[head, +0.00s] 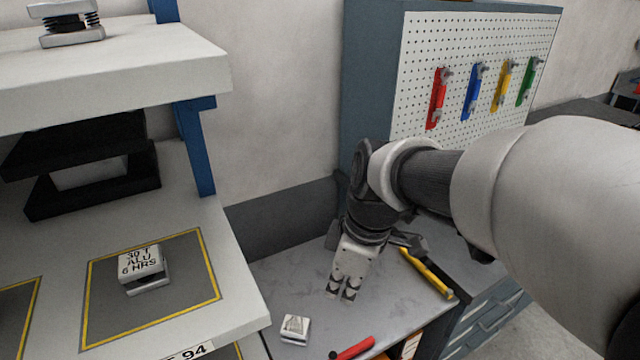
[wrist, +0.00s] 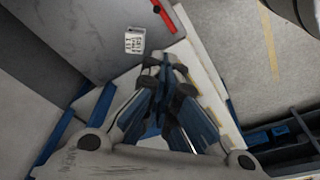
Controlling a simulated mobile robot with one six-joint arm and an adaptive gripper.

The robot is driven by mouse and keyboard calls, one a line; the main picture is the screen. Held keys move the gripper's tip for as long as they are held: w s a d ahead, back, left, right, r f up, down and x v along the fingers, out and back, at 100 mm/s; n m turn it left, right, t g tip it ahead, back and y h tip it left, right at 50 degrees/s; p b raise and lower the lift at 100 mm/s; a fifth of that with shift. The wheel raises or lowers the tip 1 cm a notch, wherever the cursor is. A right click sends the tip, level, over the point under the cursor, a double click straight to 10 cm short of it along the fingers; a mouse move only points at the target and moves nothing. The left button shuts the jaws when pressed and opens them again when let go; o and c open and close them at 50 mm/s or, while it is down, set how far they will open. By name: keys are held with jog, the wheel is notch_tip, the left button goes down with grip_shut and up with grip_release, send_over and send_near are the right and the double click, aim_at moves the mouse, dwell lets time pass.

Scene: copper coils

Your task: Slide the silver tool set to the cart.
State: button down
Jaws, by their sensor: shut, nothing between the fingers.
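My gripper (head: 341,293) is shut and empty, pointing down over the grey worktop (head: 285,275). In the wrist view its closed fingertips (wrist: 165,70) show at mid-picture. A small silver block with a printed label (head: 295,329) lies on the worktop, left of and nearer than the fingertips, apart from them; it also shows in the wrist view (wrist: 134,40). A similar silver block (head: 143,268), marked "ALU 6 HRS", sits on the shelf at left inside a yellow-edged dark square. I cannot tell which one is the silver tool set, or which surface is the cart.
A red-handled tool (head: 353,348) lies at the worktop's front edge and a yellow-handled hammer (head: 428,274) lies right of my gripper. A pegboard (head: 470,75) with coloured tools stands behind. The white shelf (head: 235,290) borders the worktop at left.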

jog(key=w+a+f+n+g, duration=0.2)
jog(key=w+a+f+n, duration=0.2)
jog(key=a+f+n, duration=0.15)
jog(key=n+g, duration=0.2)
jog(key=n, duration=0.6)
send_over(295, 330)
jog(key=s+a, duration=0.3)
jog(key=a, duration=0.3)
notch_tip(295, 330, down, 14)
jog(key=b+x, duration=0.3)
jog(key=x, duration=0.6)
jog(key=shift+s+d+f, duration=0.1)
jog(key=shift+f, duration=0.2)
jog(key=w+d, duration=0.1)
jog(key=w+d+b, duration=0.1)
jog(key=shift+w+d+r, duration=0.1)
jog(key=shift+w+r, duration=0.1)
jog(key=shift+w, duration=0.2)
jog(key=shift+w+d, duration=0.15)
jog(key=shift+w, duration=0.1)
